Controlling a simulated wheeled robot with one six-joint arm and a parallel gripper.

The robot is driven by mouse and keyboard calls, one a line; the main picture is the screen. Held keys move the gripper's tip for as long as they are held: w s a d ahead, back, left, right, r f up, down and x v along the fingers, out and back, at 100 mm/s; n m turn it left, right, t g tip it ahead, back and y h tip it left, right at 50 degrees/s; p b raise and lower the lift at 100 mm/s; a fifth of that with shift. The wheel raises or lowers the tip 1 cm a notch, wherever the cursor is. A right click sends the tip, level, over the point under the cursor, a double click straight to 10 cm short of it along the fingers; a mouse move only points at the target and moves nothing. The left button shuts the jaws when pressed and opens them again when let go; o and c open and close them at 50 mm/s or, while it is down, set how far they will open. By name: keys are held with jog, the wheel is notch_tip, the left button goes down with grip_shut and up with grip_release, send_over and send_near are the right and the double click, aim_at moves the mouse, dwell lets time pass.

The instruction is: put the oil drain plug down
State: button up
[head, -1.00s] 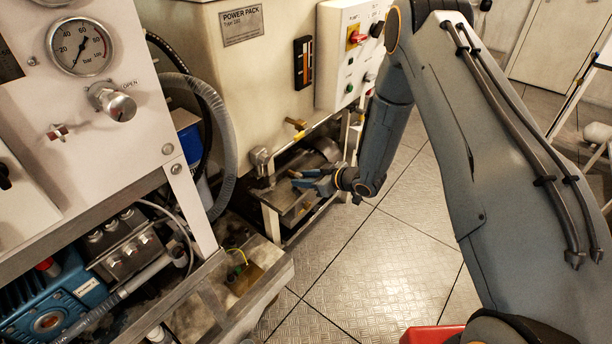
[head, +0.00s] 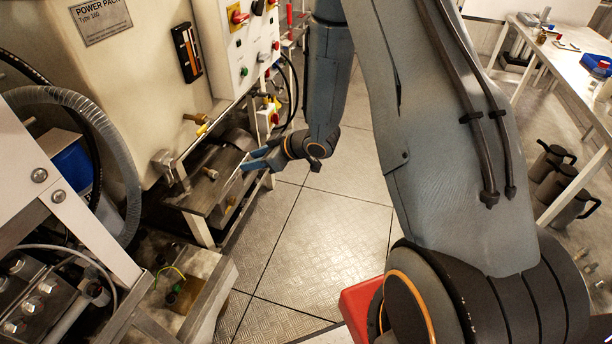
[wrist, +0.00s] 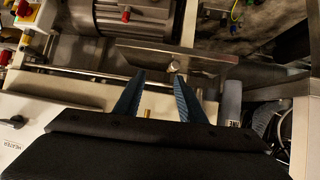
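My gripper (head: 250,162) is at the right end of a flat metal plate on the low frame beside the power pack. In the wrist view its two blue fingers (wrist: 159,76) are spread apart with nothing held between them. A small round metal piece (wrist: 172,67) shows on the plate (wrist: 200,57), just beyond the right fingertip. A small piece (head: 210,172) also stands on the plate in the head view, left of the fingertips. It may be the oil drain plug, but it is too small to be sure.
The power pack cabinet (head: 120,90) rises behind the plate, with a brass valve (head: 203,128) low on its front. A control box (head: 236,45) is above. Grey hoses (head: 95,125) hang at left. Chequered floor (head: 310,240) is free in front. A white table (head: 560,65) and dark jugs (head: 552,165) are at right.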

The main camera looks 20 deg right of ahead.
jog(key=s+d+r+m+g+h, duration=0.2)
jog(key=s+d+r+m+h, duration=0.4)
jog(key=d, duration=0.4)
jog(key=s+r+m+g+h, duration=0.1)
jog(key=s+r+g, duration=0.1)
jog(key=s, duration=0.8)
jog(key=s+r+m+g+h, duration=0.1)
jog(key=s+r, duration=0.4)
jog(key=s, duration=0.5)
jog(key=shift+s+m+g, duration=0.35)
jog(key=shift+m+g, duration=0.45)
jog(key=shift+g, duration=0.4)
